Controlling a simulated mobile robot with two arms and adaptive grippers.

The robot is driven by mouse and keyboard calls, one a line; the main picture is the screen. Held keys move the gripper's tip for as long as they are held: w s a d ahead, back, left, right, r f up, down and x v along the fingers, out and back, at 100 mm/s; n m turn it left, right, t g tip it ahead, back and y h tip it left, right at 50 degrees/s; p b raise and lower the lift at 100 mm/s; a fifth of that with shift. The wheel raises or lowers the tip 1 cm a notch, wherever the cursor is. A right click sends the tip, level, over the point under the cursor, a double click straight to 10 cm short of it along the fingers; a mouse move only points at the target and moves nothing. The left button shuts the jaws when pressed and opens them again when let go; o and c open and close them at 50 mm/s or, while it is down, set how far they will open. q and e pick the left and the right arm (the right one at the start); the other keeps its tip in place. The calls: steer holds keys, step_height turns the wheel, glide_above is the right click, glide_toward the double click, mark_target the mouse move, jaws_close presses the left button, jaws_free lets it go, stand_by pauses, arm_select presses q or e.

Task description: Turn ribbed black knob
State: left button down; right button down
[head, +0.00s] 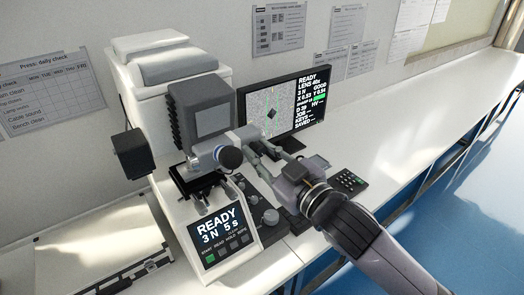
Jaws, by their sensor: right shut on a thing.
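The hardness tester (165,110) stands on the bench, white with a grey head. A light grey eyepiece tube with a dark round end (230,158) sticks out from it below the head. My right gripper (256,146) comes in from the lower right, its fingers at the right side of this tube. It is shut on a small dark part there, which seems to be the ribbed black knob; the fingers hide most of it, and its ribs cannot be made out. My left gripper is not in view.
A monitor (286,103) and a keypad (347,180) stand to the right. The bench (410,110) is clear farther right.

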steer(key=c, duration=1.4)
jaws_free()
steer(key=shift+s+d, duration=0.1)
steer(key=shift+s, duration=0.05)
steer(key=v, duration=0.7)
steer(key=shift+s, duration=0.1)
